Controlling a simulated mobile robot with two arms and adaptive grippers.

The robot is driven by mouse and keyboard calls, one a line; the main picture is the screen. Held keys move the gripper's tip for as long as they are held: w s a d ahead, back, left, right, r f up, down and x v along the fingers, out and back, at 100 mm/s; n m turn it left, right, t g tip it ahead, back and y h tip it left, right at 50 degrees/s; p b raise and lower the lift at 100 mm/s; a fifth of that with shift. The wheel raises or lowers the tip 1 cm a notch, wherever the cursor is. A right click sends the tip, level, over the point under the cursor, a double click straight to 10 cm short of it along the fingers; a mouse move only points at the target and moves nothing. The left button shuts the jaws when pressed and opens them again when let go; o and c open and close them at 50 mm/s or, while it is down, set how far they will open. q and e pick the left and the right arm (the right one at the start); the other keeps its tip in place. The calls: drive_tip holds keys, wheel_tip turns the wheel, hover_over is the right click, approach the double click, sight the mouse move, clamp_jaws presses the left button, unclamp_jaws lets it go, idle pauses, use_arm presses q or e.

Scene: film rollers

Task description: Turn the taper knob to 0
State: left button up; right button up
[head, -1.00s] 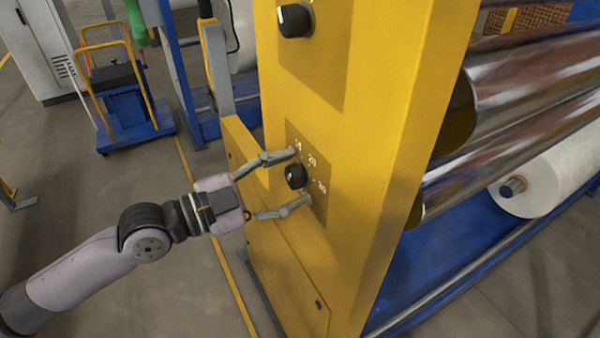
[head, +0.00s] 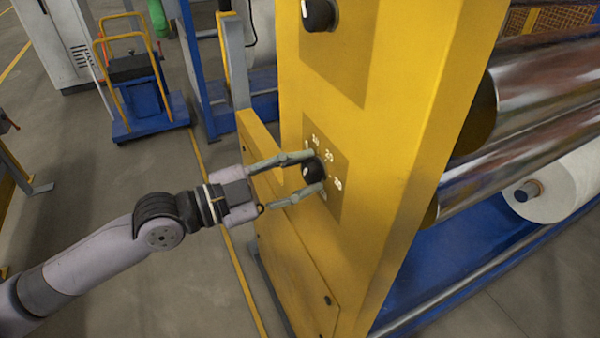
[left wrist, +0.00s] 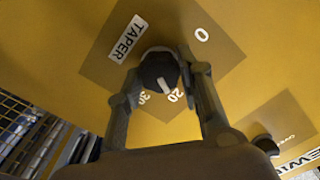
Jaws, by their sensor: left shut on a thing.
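The taper knob (head: 312,171) is a round black knob on the yellow machine post. My left gripper (head: 317,170) is shut on it, one finger on each side. In the left wrist view the taper knob (left wrist: 158,68) sits beside the TAPER label (left wrist: 128,39). Its white pointer line (left wrist: 165,86) points near the 20 mark (left wrist: 175,95), on the side toward 30 (left wrist: 145,97). The 0 mark (left wrist: 202,34) is on the other side of the right-hand finger. My right gripper is not in view.
Another black knob (head: 319,14) sits higher on the yellow post (head: 400,130). Shiny rollers (head: 550,80) and a white film roll (head: 556,188) lie to the right. A blue cart (head: 146,95) with yellow handles stands at the back left. The floor around my left arm is clear.

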use_arm(q)
drive_tip(key=shift+n, duration=0.4)
drive_tip(key=n, duration=0.3)
drive_tip(key=shift+n, duration=0.4)
drive_tip(key=n, duration=0.4)
drive_tip(key=shift+r+n+p, duration=0.1)
drive_tip(key=shift+n+p, duration=0.2)
drive_tip(key=shift+p, duration=0.05)
drive_tip(key=n+p, duration=0.1)
drive_tip(key=n, duration=0.4)
drive_tip(key=shift+w, duration=0.1)
drive_tip(key=n+p, duration=0.2)
drive_tip(key=n, duration=0.3)
drive_tip(key=shift+n, duration=0.4)
drive_tip(key=o, duration=1.2)
drive_tip(key=shift+a, duration=0.1)
drive_tip(key=shift+c, duration=0.2)
